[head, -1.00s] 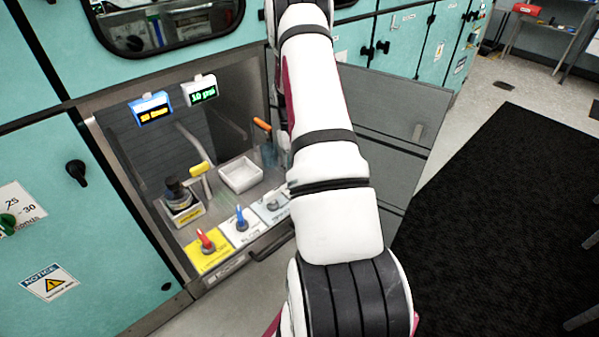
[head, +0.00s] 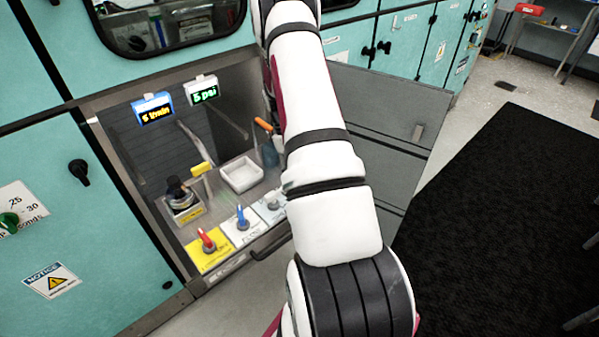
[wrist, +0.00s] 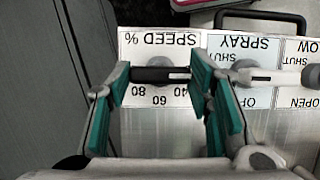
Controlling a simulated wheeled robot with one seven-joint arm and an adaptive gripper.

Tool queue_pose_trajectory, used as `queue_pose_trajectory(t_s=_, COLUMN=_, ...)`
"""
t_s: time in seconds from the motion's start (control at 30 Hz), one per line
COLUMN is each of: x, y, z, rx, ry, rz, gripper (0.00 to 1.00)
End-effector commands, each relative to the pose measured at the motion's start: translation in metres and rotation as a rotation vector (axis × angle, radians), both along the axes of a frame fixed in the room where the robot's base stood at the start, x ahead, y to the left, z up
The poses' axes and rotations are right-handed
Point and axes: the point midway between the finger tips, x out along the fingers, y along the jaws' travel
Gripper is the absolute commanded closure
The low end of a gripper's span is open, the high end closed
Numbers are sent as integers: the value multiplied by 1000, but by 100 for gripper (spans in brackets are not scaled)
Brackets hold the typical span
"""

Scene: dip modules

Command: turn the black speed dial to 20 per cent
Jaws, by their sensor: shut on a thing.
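The black speed dial (wrist: 160,75) is in the wrist view, a bar lying crosswise on the white SPEED % panel (wrist: 160,40). The panel's lettering appears upside down, with 40, 60 and 80 readable below the bar. A white mark on the dial is at its right end, towards the right finger. My gripper (wrist: 161,76) has its green-padded fingers at both ends of the dial and is shut on it. The right finger covers part of the scale, and 20 is not visible. In the head view my arm hides the dial and gripper.
The SPRAY panel with a grey knob (wrist: 243,70) is close beside the right finger. A blue-framed display (head: 153,109) and a white-framed display (head: 201,90) hang above.

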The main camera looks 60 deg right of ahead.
Motion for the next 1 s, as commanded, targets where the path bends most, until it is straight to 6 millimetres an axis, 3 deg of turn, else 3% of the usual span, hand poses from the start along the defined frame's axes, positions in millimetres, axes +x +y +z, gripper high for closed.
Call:
queue_pose_trajectory(t_s=0.13, x=0, y=-1, z=0, rx=-1, ry=-1, rz=3, gripper=81)
queue_pose_trajectory(t_s=0.17, x=0, y=-1, z=0, rx=-1, ry=-1, rz=3, gripper=47)
queue_pose_trajectory(t_s=0.23, x=0, y=-1, z=0, rx=-2, ry=-1, rz=2, gripper=33)
queue_pose_trajectory(t_s=0.67, x=4, y=-1, z=7, rx=-2, ry=-3, rz=1, gripper=33)
queue_pose_trajectory(t_s=1.0, x=28, y=-7, z=66, rx=-3, ry=-3, rz=2, gripper=33)
